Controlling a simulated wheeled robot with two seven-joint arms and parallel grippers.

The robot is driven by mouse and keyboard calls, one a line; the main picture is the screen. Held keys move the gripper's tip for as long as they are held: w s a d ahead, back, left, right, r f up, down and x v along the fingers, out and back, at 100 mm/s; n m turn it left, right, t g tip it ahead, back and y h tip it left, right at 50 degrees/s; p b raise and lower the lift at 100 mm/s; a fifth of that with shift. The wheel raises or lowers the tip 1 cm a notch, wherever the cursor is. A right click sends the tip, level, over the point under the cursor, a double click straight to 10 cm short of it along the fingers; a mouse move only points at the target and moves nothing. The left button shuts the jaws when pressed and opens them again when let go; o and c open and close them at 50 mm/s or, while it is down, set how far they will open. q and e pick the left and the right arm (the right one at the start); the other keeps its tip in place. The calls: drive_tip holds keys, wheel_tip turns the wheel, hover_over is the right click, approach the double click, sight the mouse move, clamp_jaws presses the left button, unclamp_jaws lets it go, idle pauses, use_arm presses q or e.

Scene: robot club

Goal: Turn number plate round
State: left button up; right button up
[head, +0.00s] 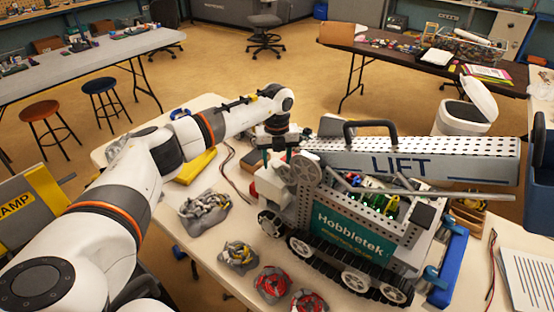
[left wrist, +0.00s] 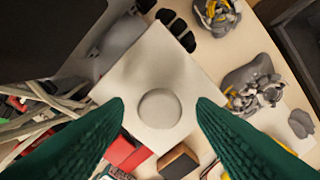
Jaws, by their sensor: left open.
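A pale square plate (left wrist: 135,75) with a raised round disc in its middle shows in the left wrist view, likely the number plate. It sits at the end of the tracked robot (head: 345,225); no number shows on this face. My left gripper (head: 279,152) is over that end of the robot. In the left wrist view its green fingers (left wrist: 160,106) are apart, one on each side of the disc, with nothing gripped. I cannot tell whether the fingertips touch the plate. In the head view the plate is hard to make out. My right gripper is not seen.
The tracked robot stands on a cream table (head: 215,262), with its long LIFT arm (head: 420,163) stretching right. Grey part bags (head: 203,212) and red wheels (head: 272,283) lie on the near side. A yellow case (head: 195,166) and a blue clamp-like part (head: 447,268) flank the robot.

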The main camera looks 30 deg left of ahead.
use_arm(q)
wheel_tip(320, 180, up, 12)
drive_tip(key=b, duration=0.2)
drive_tip(key=shift+b, duration=0.4)
drive_tip(key=shift+s+f, duration=0.1)
drive_tip(key=shift+f, duration=0.1)
